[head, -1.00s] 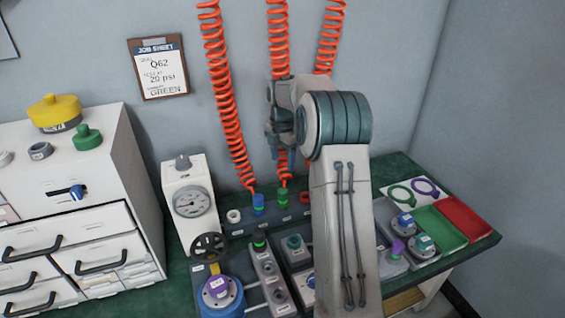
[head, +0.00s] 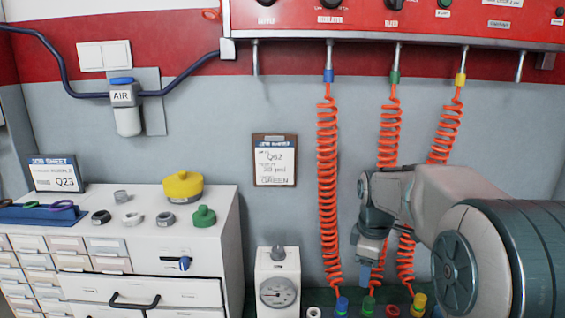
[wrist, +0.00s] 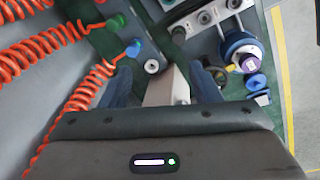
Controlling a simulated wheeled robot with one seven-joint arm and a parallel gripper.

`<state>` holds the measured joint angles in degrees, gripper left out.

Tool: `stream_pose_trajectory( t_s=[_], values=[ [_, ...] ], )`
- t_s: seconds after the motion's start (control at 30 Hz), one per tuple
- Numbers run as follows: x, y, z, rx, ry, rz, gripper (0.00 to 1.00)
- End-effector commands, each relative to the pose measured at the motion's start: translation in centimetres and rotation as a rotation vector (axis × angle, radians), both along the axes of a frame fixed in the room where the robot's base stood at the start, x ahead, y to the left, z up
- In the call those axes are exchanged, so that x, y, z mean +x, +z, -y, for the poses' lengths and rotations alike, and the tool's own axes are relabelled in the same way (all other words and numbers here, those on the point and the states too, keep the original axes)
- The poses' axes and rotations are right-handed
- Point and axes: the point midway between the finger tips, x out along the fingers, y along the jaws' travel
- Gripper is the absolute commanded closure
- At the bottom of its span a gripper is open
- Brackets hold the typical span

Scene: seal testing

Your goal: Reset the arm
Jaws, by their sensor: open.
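My arm reaches in from the right in the head view, with my gripper (head: 370,262) hanging low in front of the grey wall, near the orange coiled hoses. In the wrist view my gripper (wrist: 165,82) has its two blue fingers well apart. The white gauge box (wrist: 167,90) shows between and beyond them, and I see no contact. The gauge box (head: 278,285) stands left of my gripper in the head view. Nothing is held.
Orange coiled hoses (head: 328,190) hang from the red panel (head: 400,22) beside and behind my gripper. A white drawer cabinet (head: 170,240) with a yellow cap (head: 182,187) stands at left. A job sheet (head: 274,160) hangs on the wall. Bench fixtures (wrist: 240,45) lie below.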

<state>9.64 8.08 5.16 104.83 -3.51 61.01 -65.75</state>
Motion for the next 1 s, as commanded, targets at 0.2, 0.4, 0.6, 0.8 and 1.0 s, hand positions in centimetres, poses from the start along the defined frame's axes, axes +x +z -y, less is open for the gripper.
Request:
stream_pose_trajectory(
  t_s=[0.2, 0.4, 0.6, 0.8, 1.0],
  values=[
    [-7.8, 3.6, -2.4, 0.052, -0.378, 0.073, 0.43],
    [-14.7, 4.5, -3.8, 0.13, -0.727, 0.127, 0.43],
    [-19.6, 3.9, -4.5, 0.206, -0.988, 0.154, 0.43],
    [-21.3, 3.3, -4.8, 0.236, -1.088, 0.158, 0.43],
    [-21.3, 3.2, -4.8, 0.237, -1.094, 0.158, 0.43]
  ],
)
